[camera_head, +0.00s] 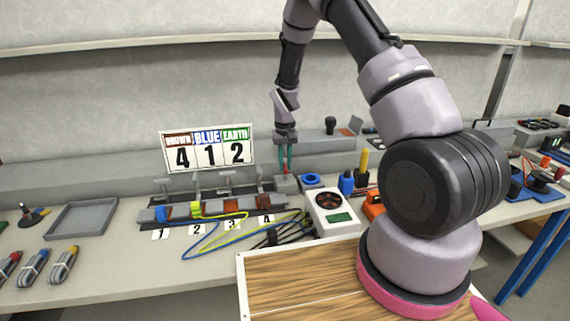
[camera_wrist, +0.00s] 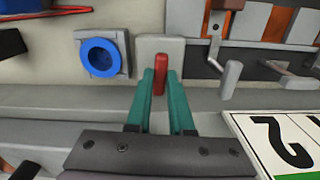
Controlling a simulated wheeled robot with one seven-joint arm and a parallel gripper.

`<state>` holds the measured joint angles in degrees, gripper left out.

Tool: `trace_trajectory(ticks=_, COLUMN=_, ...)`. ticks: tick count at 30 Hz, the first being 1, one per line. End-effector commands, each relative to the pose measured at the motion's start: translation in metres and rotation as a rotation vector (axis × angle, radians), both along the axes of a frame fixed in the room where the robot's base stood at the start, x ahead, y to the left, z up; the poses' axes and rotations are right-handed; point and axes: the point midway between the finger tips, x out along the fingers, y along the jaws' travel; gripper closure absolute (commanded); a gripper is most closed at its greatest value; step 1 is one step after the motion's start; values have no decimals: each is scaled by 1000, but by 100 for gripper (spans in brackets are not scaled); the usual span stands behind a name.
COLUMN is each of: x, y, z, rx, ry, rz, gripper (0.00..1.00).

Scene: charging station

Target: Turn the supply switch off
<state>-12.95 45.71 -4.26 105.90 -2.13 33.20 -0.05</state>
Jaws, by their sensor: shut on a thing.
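The supply switch is a light grey box (camera_wrist: 174,46) with a red lever (camera_wrist: 159,62), seen at the top middle of the wrist view. In the head view its box (camera_head: 286,184) stands on the bench just right of the terminal row. My gripper (camera_wrist: 159,78) has its two teal fingers closed on either side of the red lever.
A blue round socket (camera_wrist: 100,57) sits beside the switch. Across from it are a grey lever (camera_wrist: 230,78) and the terminal row (camera_head: 215,212) with coloured wires. A number board (camera_head: 207,148) stands behind. A white meter box (camera_head: 332,211) is close at right.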

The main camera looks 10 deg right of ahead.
Motion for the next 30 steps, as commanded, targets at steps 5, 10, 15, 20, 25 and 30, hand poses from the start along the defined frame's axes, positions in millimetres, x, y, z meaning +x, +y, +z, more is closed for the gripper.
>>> trace_trajectory(ticks=5, x=1, y=-1, z=1, rx=1, ry=-3, rz=57, gripper=100)
trace_trajectory(ticks=10, x=1, y=0, z=1, rx=0, ry=-3, rz=81, gripper=100)
trace_trajectory(ticks=15, x=1, y=0, z=1, rx=0, ry=-3, rz=87, gripper=100)
trace_trajectory(ticks=20, x=1, y=0, z=1, rx=0, ry=-3, rz=87, gripper=100)
trace_trajectory(ticks=25, x=1, y=0, z=1, rx=0, ry=-3, rz=87, gripper=50)
trace_trajectory(ticks=30, x=0, y=0, z=0, rx=0, ry=-1, rz=86, gripper=50)
